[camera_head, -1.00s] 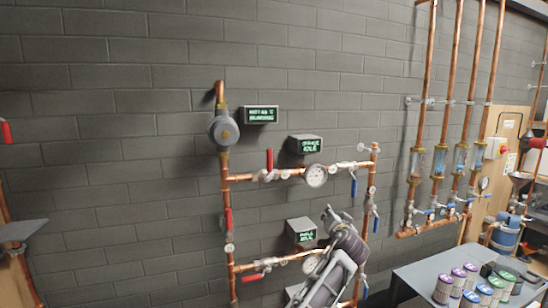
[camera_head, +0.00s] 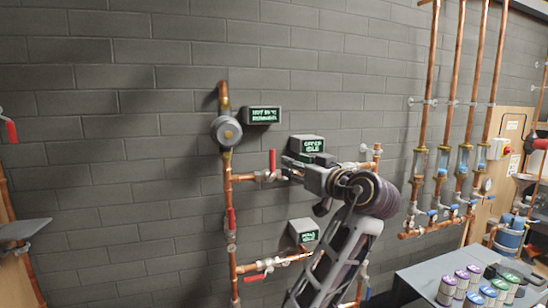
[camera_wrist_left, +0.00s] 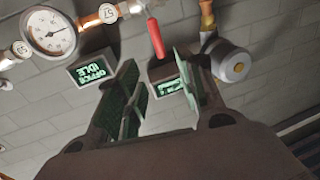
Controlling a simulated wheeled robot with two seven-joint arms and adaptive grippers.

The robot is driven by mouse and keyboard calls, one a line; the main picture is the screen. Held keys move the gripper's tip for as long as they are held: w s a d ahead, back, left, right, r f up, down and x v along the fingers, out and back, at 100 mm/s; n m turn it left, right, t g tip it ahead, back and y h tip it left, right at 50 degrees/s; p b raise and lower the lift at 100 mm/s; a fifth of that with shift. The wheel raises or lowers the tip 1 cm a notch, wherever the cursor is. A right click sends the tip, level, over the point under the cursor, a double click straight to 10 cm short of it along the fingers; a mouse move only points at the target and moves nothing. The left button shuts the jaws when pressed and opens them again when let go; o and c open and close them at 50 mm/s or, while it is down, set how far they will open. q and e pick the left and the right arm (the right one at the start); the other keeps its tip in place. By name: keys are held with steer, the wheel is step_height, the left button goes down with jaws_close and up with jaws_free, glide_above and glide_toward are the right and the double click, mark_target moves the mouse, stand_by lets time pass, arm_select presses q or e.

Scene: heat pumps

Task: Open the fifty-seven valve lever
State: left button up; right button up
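A red valve lever (camera_head: 272,162) stands upright, across the upper horizontal copper pipe (camera_head: 243,178). In the left wrist view the red lever (camera_wrist_left: 155,38) lies beyond the fingertips, near the gap between them, apart from both. A round white tag (camera_wrist_left: 108,12) reading 57 sits on the pipe beside that lever's valve. My left gripper (camera_head: 288,166) is just right of the lever in the head view and hides the gauge there. In the left wrist view my left gripper (camera_wrist_left: 158,75) is open and empty. My right gripper is not in view.
A dial gauge (camera_wrist_left: 48,32) and a tag reading 52 (camera_wrist_left: 22,47) are on the same pipe. A grey pump (camera_head: 226,131) and display boxes (camera_head: 262,115) are close by on the wall. Another red lever (camera_head: 254,278) is below. A table with cans (camera_head: 415,277) stands lower right.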

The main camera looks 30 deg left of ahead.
mark_target(274, 157)
arm_select(q)
steer(key=shift+w+a, duration=0.15)
steer(key=shift+p+x, duration=2.05)
steer(key=shift+x, duration=4.7)
steer(key=shift+f, duration=0.1)
jaws_close()
